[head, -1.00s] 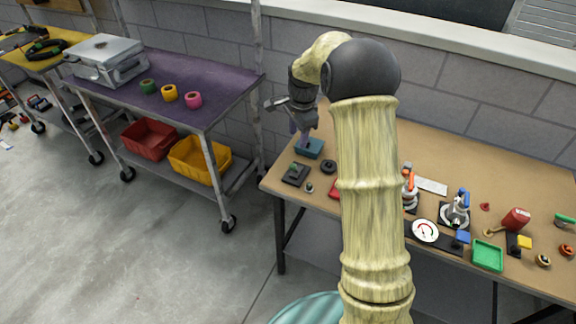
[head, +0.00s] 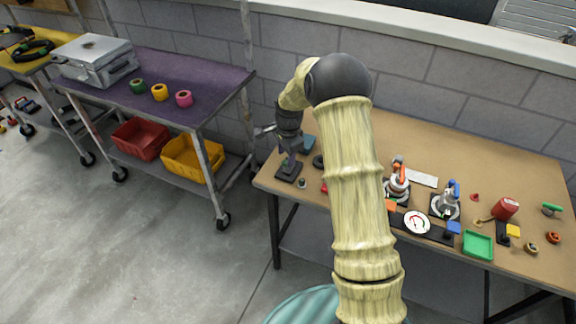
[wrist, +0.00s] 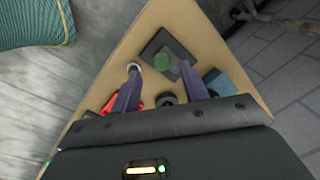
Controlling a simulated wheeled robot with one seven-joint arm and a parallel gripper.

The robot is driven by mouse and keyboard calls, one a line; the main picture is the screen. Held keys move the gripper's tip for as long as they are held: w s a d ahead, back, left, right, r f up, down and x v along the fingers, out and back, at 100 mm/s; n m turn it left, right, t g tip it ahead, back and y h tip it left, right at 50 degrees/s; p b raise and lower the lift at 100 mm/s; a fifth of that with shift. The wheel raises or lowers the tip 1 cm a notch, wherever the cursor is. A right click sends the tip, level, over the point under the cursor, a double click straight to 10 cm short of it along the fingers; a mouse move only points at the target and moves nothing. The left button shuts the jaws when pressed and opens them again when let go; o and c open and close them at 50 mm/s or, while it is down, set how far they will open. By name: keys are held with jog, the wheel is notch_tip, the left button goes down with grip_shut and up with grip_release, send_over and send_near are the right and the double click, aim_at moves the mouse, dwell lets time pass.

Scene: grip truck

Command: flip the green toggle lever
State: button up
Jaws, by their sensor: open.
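The green toggle lever (wrist: 162,62) shows in the wrist view as a round green tip on a dark square base plate (wrist: 160,42). In the head view the base plate (head: 287,174) lies at the near left corner of the brown workbench, with the lever mostly hidden by my gripper. My gripper (wrist: 158,69) is open and empty, pointing down at the plate. Its two dark fingers appear either side of the green tip in the wrist view. I cannot tell whether either finger touches it. My gripper (head: 286,159) is just above the plate in the head view.
A teal block (wrist: 230,82) and a small silver knob (wrist: 134,66) flank the fingers. A dark ring (head: 319,161) is near. Gauges, clamps and a green tray (head: 478,246) fill the bench's right. A purple-topped cart (head: 190,75) stands left.

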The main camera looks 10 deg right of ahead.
aim_at(286, 163)
jog(key=f, duration=0.7)
jog(key=shift+w+a+p, duration=0.1)
jog(key=shift+w+p, duration=0.3)
grip_shut()
jog(key=shift+d+f, duration=0.1)
jog(key=shift+d, duration=0.4)
jog(key=shift+a, duration=0.4)
